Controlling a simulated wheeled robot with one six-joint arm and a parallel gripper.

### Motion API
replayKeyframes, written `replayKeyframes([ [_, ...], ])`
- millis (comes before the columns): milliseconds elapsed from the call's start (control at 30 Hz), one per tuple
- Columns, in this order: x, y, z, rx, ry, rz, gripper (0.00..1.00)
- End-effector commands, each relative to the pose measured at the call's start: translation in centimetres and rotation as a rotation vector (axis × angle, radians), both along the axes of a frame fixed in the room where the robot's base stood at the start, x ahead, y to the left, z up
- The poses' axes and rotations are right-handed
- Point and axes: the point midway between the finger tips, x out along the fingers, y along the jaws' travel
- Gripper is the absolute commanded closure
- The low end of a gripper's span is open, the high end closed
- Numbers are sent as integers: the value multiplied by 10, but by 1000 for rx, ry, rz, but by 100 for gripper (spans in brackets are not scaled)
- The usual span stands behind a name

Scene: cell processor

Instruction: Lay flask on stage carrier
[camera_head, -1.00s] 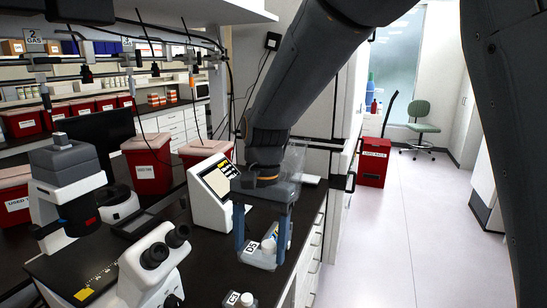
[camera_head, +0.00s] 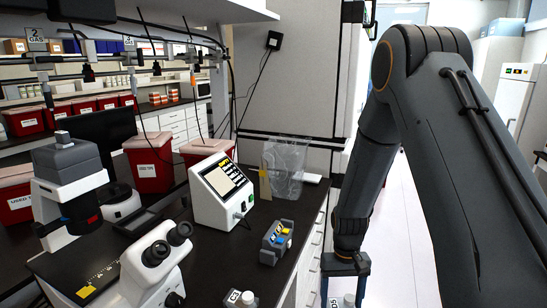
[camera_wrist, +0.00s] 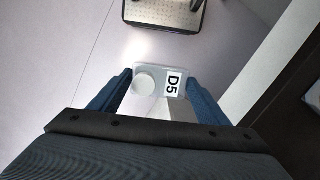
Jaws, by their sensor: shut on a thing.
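My gripper (camera_wrist: 158,88) is shut on a clear flask with a white round cap and a "D5" label (camera_wrist: 174,82). In the wrist view the flask sits between the blue fingers with pale floor below it. A microscope with two eyepieces (camera_head: 156,262) stands at the counter's lower left. I cannot tell for sure which part is the stage carrier.
The dark counter holds a grey block with coloured pieces (camera_head: 277,243), a white instrument with a screen (camera_head: 221,192), a clear bag (camera_head: 287,168) and another white-capped container (camera_head: 240,298). The floor on the right is open.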

Motion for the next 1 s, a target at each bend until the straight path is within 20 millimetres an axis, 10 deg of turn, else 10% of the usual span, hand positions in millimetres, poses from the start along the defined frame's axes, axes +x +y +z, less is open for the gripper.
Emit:
replayKeyframes([
  [600,26,0,-93,0,0,-1,71],
  [1000,32,1,-115,0,0,-1,71],
])
